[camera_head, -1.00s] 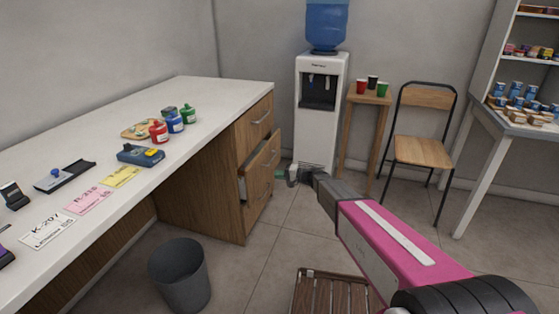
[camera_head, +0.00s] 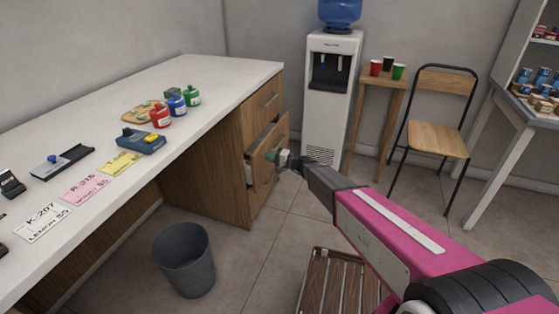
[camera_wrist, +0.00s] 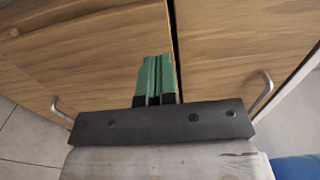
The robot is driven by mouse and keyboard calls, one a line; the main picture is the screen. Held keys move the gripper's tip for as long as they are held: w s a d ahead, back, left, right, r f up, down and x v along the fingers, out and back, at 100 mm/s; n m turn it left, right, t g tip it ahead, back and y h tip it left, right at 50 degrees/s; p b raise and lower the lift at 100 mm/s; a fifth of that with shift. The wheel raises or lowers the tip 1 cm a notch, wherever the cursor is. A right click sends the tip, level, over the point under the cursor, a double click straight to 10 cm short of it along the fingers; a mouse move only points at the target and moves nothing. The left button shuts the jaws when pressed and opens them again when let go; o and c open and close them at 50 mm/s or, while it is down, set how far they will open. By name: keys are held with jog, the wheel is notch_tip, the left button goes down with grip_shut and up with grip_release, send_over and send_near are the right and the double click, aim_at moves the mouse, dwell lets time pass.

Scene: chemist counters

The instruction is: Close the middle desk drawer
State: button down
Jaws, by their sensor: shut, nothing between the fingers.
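The middle desk drawer (camera_head: 264,158) is wooden with a metal handle and sticks out part way from the drawer unit under the white desk (camera_head: 225,78). The drawers above and below it look flush. My gripper (camera_head: 283,156) is at the front of the middle drawer in the head view, its green fingers together and empty. In the wrist view my green fingertips (camera_wrist: 155,62) lie over a wooden front, beside the gap between two drawer fronts. A handle shows on each side of them. I cannot tell whether the fingertips touch the wood.
A grey bin (camera_head: 186,260) stands on the floor before the desk. A slatted wooden item (camera_head: 325,283) lies below my arm. A water cooler (camera_head: 329,105), a small table (camera_head: 380,80) with cups and a chair (camera_head: 437,139) stand beyond. Bottles and labels sit on the desk.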

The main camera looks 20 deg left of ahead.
aim_at(258, 154)
jog(key=shift+w+a, duration=0.15)
jog(key=shift+a, duration=1.65)
jog(key=shift+a, duration=0.1)
jog(key=a, duration=0.4)
jog(key=shift+w+a, duration=0.2)
jog(key=shift+a, duration=0.3)
jog(key=shift+w, duration=0.1)
jog(key=s+d+h, duration=0.6)
jog(key=s+d, duration=0.1)
jog(key=d, duration=1.3)
jog(key=s+d+r+h, duration=0.1)
jog(key=s+d+h, duration=0.5)
jog(key=d, duration=1.5)
jog(key=s+d+g+h, duration=0.1)
jog(key=s+d+h, duration=0.5)
jog(key=d, duration=1.5)
jog(key=shift+s+d+r+n, duration=0.25)
jog(key=shift+s+n, duration=0.15)
jog(key=shift+s, duration=0.75)
